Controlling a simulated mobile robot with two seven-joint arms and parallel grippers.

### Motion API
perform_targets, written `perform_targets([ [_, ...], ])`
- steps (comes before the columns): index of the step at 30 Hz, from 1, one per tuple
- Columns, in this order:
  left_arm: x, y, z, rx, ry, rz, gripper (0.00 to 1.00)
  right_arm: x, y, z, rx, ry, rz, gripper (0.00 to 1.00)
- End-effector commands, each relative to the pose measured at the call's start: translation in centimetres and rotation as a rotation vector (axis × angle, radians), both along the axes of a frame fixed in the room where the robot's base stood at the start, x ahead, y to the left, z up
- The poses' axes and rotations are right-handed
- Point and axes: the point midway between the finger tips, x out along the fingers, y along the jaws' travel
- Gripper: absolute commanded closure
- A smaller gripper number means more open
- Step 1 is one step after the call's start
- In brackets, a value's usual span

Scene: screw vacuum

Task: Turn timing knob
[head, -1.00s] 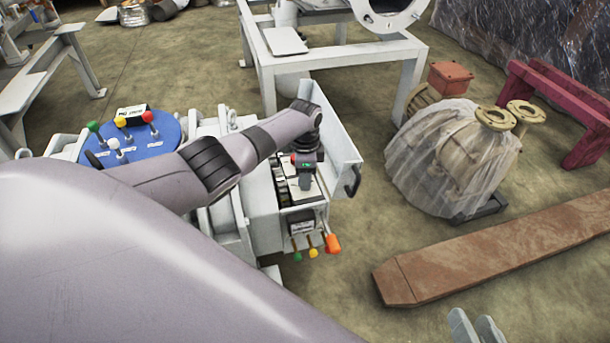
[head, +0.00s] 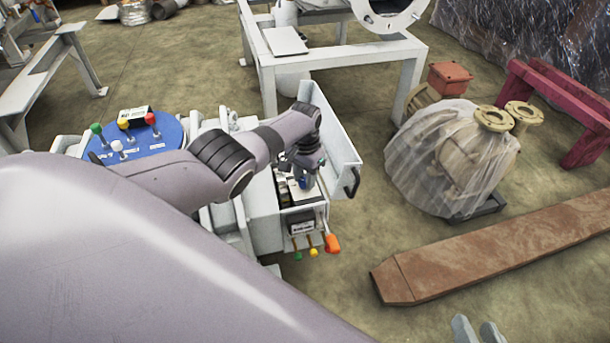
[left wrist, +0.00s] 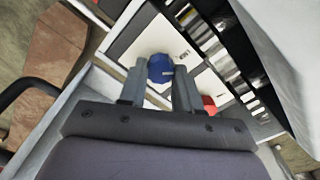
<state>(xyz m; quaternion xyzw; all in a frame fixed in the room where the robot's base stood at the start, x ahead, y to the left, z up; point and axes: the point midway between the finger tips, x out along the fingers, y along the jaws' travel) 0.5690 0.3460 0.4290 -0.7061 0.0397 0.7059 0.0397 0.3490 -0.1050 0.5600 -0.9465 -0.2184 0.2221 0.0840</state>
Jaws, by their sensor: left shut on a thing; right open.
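A blue knob (left wrist: 160,68) sits on a white labelled panel (left wrist: 142,38) inside the open control box. My left gripper (left wrist: 161,75) is shut on the blue knob, one finger on each side of it. In the head view my left gripper (head: 303,180) reaches down into the box and mostly hides the knob. A red knob (left wrist: 209,103) shows just beside the right finger in the left wrist view. My right gripper (head: 478,330) is open and empty at the bottom edge of the head view; only its fingertips show.
The box's open door (head: 335,140) with a black handle stands close to my left wrist. Coloured levers (head: 314,250) hang at the box's front. A blue round panel (head: 150,143) with ball-topped levers is to the left. A rusty beam (head: 500,250) lies on the floor.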

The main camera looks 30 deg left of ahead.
Motion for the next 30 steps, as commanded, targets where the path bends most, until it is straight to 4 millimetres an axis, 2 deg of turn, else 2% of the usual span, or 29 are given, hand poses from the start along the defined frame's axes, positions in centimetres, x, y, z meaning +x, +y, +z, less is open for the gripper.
perform_targets([
  [12, -0.09, 0.01, -0.06, -0.001, 0.003, 0.173, 0.98, -0.15, -0.15, 0.08, -0.009, 0.000, 0.000, 0.57],
  [28, -0.10, 0.03, -0.08, 0.000, 0.003, 0.192, 0.98, -0.18, -0.17, 0.09, -0.009, 0.000, -0.001, 0.57],
  [29, -0.10, 0.03, -0.08, 0.000, 0.004, 0.192, 0.57, -0.18, -0.17, 0.09, -0.009, 0.000, -0.001, 0.57],
  [30, -0.10, 0.03, -0.07, 0.000, 0.003, 0.192, 0.44, -0.18, -0.17, 0.09, -0.009, 0.000, -0.001, 0.57],
])
